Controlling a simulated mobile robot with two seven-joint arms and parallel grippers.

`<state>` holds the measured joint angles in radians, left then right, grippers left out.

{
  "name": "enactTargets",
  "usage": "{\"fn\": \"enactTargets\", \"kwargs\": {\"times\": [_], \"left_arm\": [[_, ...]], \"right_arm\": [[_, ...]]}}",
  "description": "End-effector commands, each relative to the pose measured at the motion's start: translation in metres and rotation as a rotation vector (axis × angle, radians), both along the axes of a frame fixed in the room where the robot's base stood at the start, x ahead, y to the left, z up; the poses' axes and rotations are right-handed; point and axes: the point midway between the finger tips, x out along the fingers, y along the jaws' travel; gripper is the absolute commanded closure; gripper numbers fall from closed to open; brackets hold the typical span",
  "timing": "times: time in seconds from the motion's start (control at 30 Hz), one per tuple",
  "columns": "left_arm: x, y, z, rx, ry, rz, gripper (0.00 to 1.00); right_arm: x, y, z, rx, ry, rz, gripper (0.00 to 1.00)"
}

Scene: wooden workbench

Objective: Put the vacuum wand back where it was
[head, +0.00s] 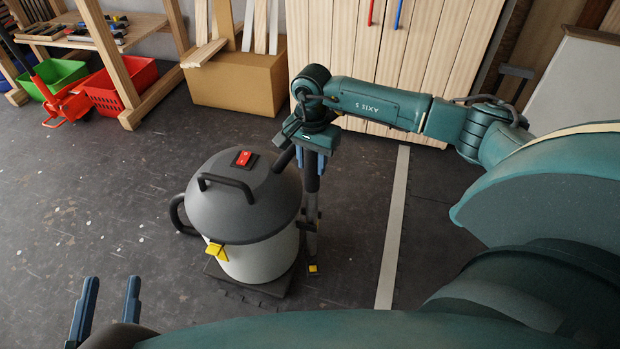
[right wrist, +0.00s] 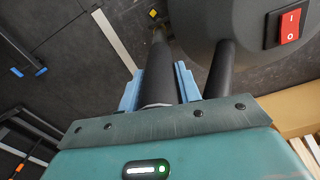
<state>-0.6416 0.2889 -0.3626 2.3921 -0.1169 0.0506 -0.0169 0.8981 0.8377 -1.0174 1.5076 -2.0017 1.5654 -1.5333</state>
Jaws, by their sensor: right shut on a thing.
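The vacuum (head: 262,255) has a pale drum, a dark lid with a handle, a red switch and a yellow latch. Its lid also shows in the right wrist view (right wrist: 245,22). My right gripper (head: 312,160) is shut on the dark vacuum wand (head: 311,190), just right of the vacuum. The wand runs roughly upright between the blue fingers in the right wrist view (right wrist: 158,80). Its lower end is near the floor by a yellow-marked part; I cannot tell if it touches or sits in a holder. My left gripper (head: 108,308) is open and empty at the lower left.
A cardboard box (head: 235,85) with wooden boards stands behind the vacuum, beside a wooden cabinet (head: 390,50). Red (head: 112,95) and green (head: 60,75) crates are at the upper left. A pale strip (head: 393,225) marks the floor at right. The left floor is clear.

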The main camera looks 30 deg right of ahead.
Motion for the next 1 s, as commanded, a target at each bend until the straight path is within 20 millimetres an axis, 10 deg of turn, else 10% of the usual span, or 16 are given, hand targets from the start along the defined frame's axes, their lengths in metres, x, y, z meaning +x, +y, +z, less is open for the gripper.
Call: {"fn": "enactTargets", "kwargs": {"times": [0.6, 1.0], "left_arm": [[0.003, -0.002, -0.006, -0.058, -0.006, -0.019, 0.64], [0.002, -0.004, 0.002, -0.077, -0.011, -0.032, 0.64]], "right_arm": [[0.003, 0.002, -0.057, 0.004, -0.006, 0.001, 1.00], [0.004, 0.003, -0.058, 0.003, -0.007, 0.001, 1.00]]}}
